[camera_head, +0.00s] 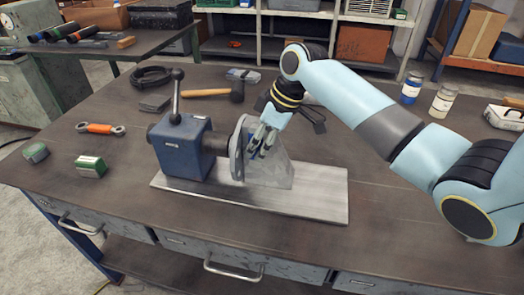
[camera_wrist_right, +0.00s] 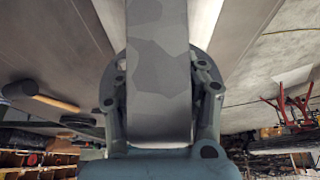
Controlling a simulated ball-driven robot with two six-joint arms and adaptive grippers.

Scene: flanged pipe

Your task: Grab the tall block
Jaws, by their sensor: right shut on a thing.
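A grey upright block (camera_head: 277,174) with a sloping side stands on the pale metal plate (camera_head: 322,195), right beside the round flange (camera_head: 237,155). My right gripper (camera_head: 262,146) comes down over its top from the upper right. In the right wrist view the block (camera_wrist_right: 158,40) shows as a tall, patchy grey face between the two fingers, and the gripper (camera_wrist_right: 160,80) is shut on it. The flange's disc shows behind it there. My fingers hide part of the block's top. My left gripper is not in view.
A blue block (camera_head: 186,150) with a lever handle (camera_head: 176,96) holds the pipe at the left of the plate. Jars (camera_head: 411,88) stand at the right. The table's front is clear.

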